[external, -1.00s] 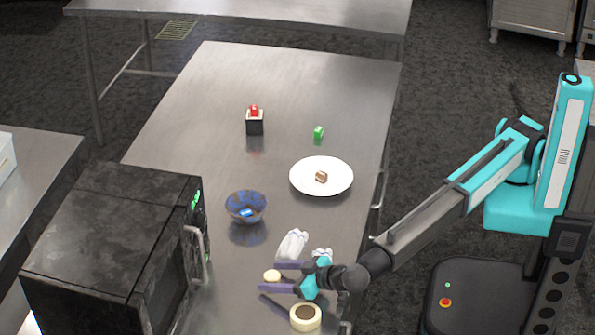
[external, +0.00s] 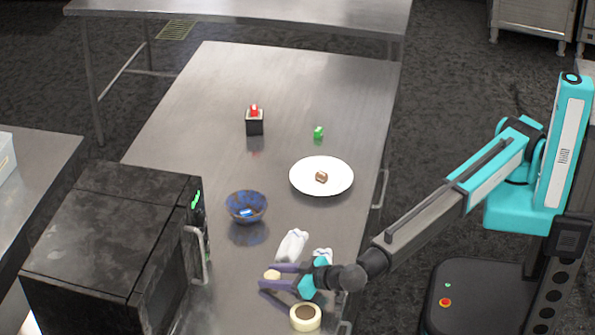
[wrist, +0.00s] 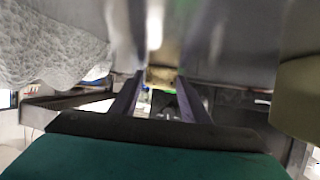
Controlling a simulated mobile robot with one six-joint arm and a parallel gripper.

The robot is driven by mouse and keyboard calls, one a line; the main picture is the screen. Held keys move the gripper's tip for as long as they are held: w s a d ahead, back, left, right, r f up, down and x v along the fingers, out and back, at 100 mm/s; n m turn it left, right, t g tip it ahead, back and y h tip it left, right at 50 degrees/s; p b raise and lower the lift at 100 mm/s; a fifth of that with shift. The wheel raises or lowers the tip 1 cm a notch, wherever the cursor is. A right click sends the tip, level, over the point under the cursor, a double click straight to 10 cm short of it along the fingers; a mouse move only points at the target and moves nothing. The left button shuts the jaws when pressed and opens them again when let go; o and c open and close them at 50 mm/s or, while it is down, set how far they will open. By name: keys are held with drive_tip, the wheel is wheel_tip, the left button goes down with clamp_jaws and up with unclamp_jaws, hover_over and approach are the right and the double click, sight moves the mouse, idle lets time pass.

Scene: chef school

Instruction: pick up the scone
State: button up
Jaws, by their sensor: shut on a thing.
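The scone (external: 272,275) is a small pale beige lump low on the steel table in the external view, near the oven-like black box. My gripper (external: 268,280), with purple fingers, is shut on it, one finger on each side. In the wrist view, a blurred yellowish patch that looks like the scone (wrist: 160,76) shows between the fingertips of my gripper (wrist: 158,88). I cannot tell whether the scone touches the table.
A crumpled white cloth (external: 291,246) lies just behind my gripper, and a cream ring-shaped roll (external: 294,322) stands close in front. The black appliance (external: 100,245) is left.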

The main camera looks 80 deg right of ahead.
sight(273, 279)
drive_tip(key=shift+r, duration=0.2)
drive_tip(key=shift+r+b, duration=1.1)
drive_tip(key=shift+r, duration=3.75)
drive_tip(key=shift+d, duration=0.1)
